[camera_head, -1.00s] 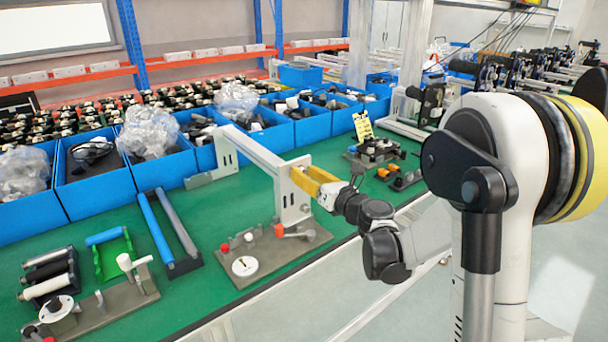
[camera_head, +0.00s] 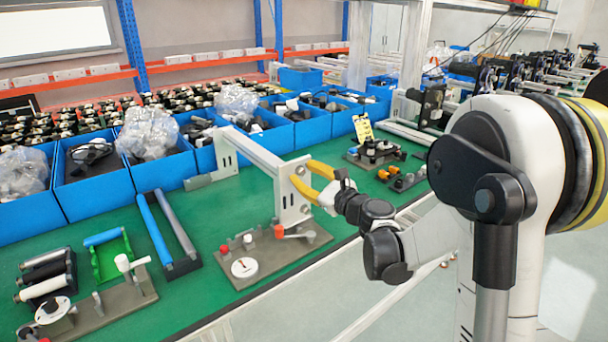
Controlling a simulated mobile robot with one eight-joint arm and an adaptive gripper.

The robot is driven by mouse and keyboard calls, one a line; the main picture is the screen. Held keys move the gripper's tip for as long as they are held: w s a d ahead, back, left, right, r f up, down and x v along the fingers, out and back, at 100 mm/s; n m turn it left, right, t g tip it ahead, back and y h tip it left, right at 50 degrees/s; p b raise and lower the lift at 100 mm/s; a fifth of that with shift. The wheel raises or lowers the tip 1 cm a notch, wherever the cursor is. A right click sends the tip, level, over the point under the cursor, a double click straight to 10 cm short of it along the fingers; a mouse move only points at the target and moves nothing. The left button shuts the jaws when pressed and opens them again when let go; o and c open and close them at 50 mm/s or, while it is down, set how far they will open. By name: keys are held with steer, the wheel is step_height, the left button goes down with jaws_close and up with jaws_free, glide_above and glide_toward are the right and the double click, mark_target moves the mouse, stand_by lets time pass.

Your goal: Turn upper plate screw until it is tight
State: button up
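The upper plate screw (camera_head: 300,170) shows as a small round head near the top of that plate. A lower screw (camera_head: 305,209) sits below it. My gripper (camera_head: 302,173) has yellow fingers spread apart, one above and one below the upper screw. The fingertips are close to the plate; I cannot tell whether they touch it or the screw.
Blue bins (camera_head: 180,165) line the back. A rack with blue and grey rollers (camera_head: 172,230) lies to the left. A black fixture (camera_head: 375,150) stands behind, right.

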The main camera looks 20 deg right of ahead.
jaws_close()
steer(key=m, duration=0.3)
steer(key=shift+m, duration=0.3)
steer(key=m, duration=0.6)
steer(key=shift+w, duration=0.1)
steer(key=shift+o, duration=0.5)
jaws_free()
steer(key=n, duration=0.9)
steer(key=shift+n, duration=0.3)
